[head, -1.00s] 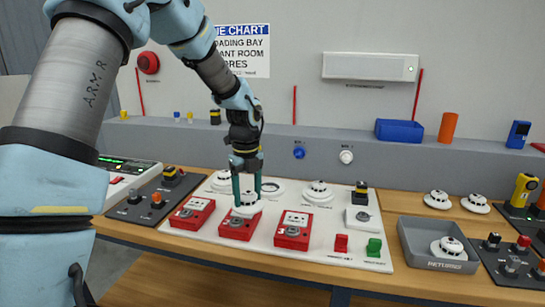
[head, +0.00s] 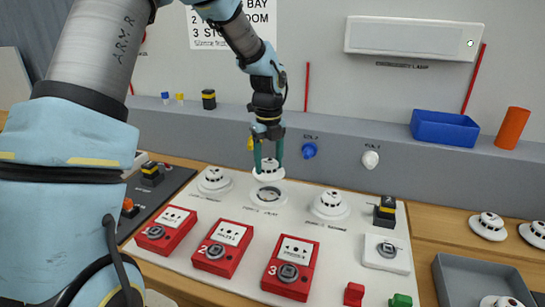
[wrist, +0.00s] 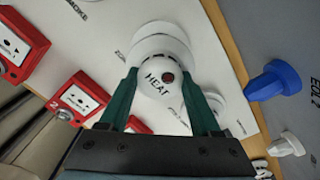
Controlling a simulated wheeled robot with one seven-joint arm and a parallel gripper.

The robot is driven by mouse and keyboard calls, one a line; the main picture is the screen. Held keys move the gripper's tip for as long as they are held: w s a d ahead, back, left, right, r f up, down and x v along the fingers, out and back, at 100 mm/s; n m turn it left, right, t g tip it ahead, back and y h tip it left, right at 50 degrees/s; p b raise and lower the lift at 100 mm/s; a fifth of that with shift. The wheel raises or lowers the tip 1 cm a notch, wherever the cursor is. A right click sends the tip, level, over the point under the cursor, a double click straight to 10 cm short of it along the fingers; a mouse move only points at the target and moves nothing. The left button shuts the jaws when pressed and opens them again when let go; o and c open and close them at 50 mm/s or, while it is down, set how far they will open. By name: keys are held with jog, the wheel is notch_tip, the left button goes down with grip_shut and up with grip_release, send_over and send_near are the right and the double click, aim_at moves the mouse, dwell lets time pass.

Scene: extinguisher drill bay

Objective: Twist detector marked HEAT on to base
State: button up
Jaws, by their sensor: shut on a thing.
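The white detector marked HEAT (wrist: 158,84) is between the two green fingers of my gripper (wrist: 160,104) in the wrist view, its lettering and red dot facing the camera. In the head view my gripper (head: 268,165) is shut on this detector (head: 268,175) and holds it upright just above the round white base (head: 268,197) in the middle of the panel's back row. The detector's underside is hidden, so I cannot tell whether it touches the base.
White detectors sit left (head: 214,181) and right (head: 329,205) of this base on the white panel (head: 190,262). Several red call points (head: 223,248) stand in front. A black-and-yellow device (head: 385,211) is to the right. A grey tray (head: 470,285) and loose detectors (head: 488,226) lie farther right.

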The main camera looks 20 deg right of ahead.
aim_at(269, 177)
jog(key=shift+f+b, duration=2.35)
jog(key=shift+f, duration=0.35)
jog(key=shift+p, duration=1)
jog(key=shift+f+b, duration=0.35)
jog(key=shift+f, duration=0.4)
dwell(0.7)
jog(key=shift+a+m+p, duration=0.1)
jog(key=shift+m+p, duration=2.3)
jog(key=shift+p, duration=0.15)
